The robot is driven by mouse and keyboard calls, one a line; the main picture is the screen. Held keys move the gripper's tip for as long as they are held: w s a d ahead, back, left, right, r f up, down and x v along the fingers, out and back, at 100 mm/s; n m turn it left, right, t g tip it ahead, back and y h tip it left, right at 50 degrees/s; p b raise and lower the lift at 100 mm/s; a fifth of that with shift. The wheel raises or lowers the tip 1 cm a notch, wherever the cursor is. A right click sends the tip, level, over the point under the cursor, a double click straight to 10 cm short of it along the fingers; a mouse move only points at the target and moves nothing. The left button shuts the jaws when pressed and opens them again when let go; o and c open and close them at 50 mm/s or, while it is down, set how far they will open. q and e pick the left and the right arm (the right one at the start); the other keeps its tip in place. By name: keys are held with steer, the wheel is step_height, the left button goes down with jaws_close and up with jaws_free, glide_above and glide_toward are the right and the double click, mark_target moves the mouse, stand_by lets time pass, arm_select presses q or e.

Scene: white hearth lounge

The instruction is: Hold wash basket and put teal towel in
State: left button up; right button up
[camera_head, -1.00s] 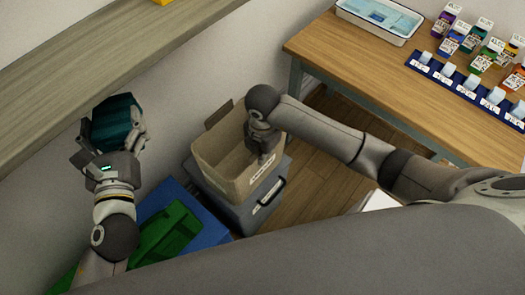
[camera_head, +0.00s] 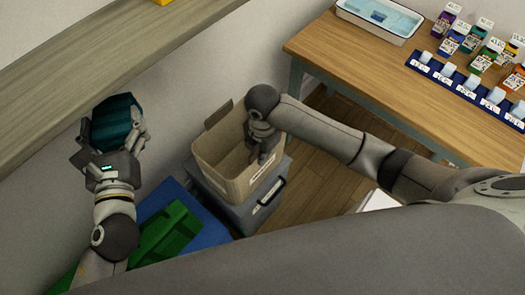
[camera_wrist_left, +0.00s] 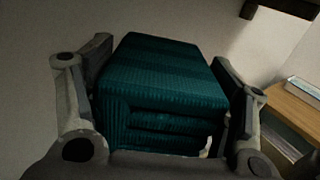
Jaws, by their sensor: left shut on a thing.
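The teal towel (camera_head: 114,122) is a folded, ribbed bundle. My left gripper (camera_head: 112,140) is shut on it and holds it up near the wall, left of the basket. In the left wrist view the towel (camera_wrist_left: 165,85) sits between the two fingers. The wash basket (camera_head: 223,168) is a tan, open box standing on a grey case, with an upright handle on its far left side. Its visible inside looks empty. My right gripper (camera_head: 264,150) points down at the basket's right wall. Its fingers overlap the rim, and their closure is unclear.
The grey case (camera_head: 240,212) has a black handle. Blue (camera_head: 205,232) and green (camera_head: 168,232) containers lie low on the left. A wooden shelf (camera_head: 90,75) runs along the wall. A wooden table (camera_head: 345,55) at right holds a tray (camera_head: 378,20) and several bottles.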

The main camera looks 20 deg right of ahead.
steer(key=o, duration=0.5)
steer(key=shift+r, duration=0.1)
step_height(320, 180, up, 12)
steer(key=shift+f, duration=0.1)
stand_by(0.4)
